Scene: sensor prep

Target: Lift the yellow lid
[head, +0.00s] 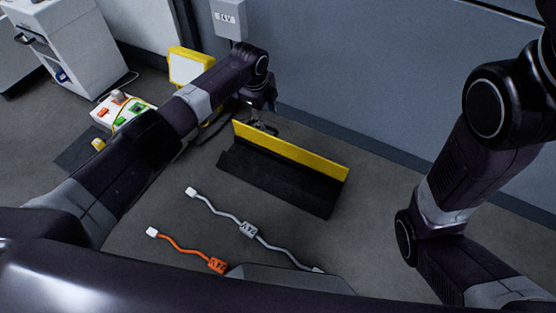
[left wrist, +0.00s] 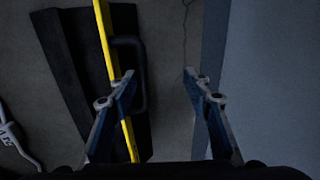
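The yellow lid (head: 300,153) shows as a long yellow face along the back side of a low black cable channel (head: 275,182) on the floor. In the left wrist view the lid is a thin yellow strip (left wrist: 105,38), with a dark handle (left wrist: 141,62) on its right side. My left gripper (left wrist: 160,76) is open and empty. One finger overlaps the lid and handle in that view, and the other is over bare floor to the right. In the head view the left gripper (head: 262,120) is at the lid's back left part; contact cannot be told. My right gripper is out of view.
A grey cable (head: 248,229) and an orange cable (head: 183,248) lie on the floor in front. A yellow work light (head: 188,66), a white board with coloured parts (head: 121,112) and a white cabinet (head: 75,45) are left. A wall (head: 370,90) runs behind.

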